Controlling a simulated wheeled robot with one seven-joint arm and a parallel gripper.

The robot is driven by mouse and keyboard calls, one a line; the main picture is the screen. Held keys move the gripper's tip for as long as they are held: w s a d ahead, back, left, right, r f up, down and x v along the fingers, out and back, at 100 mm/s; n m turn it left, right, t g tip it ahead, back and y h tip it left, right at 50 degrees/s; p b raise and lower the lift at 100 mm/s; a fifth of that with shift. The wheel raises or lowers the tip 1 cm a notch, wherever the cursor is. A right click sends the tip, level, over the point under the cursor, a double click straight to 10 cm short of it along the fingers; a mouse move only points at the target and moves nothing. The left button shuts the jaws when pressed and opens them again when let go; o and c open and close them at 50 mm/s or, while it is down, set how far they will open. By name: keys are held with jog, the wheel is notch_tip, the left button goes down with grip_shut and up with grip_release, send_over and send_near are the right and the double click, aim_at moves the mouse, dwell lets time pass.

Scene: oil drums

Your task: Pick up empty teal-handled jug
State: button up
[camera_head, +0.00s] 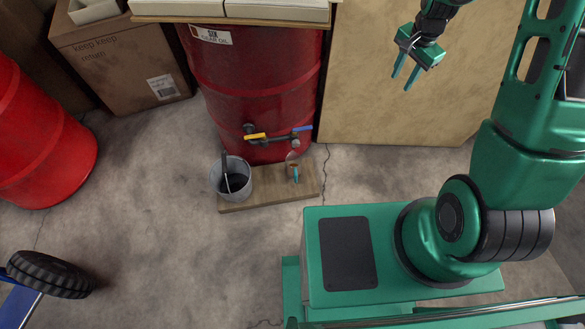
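A small clear jug (291,158) with a teal handle (296,175) stands on a low wooden board (268,199) at the foot of a red drum (255,95). It is below the tap with the blue lever (302,129). The jug is small in view, and I cannot tell for sure whether it is empty. My gripper (402,82) hangs at the upper right, in front of a tan panel, with its two teal fingers apart and nothing between them. It is well to the right of the jug and apart from it.
A grey bucket (232,190) with dark contents and a stick-like tool stands left of the jug on the board. A yellow tap lever (254,136) juts out above. A cardboard box (120,60), another red drum (40,140) and a tyre (50,275) are leftward. Concrete floor lies clear between.

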jog(key=w+a+f+m, duration=0.1)
jog(key=w+a+f, duration=0.15)
jog(key=f, duration=0.35)
jog(key=w+a+f+m, duration=0.1)
jog(key=w+a+f, duration=0.15)
jog(key=f, duration=0.25)
jog(key=m+y, duration=0.4)
jog(key=m, duration=0.6)
send_near(294, 169)
jog(key=s+d+f, duration=0.2)
jog(key=s, duration=0.3)
jog(key=shift+t, duration=0.4)
jog(key=shift+x, duration=5.6)
jog(key=shift+w, duration=0.15)
grip_shut()
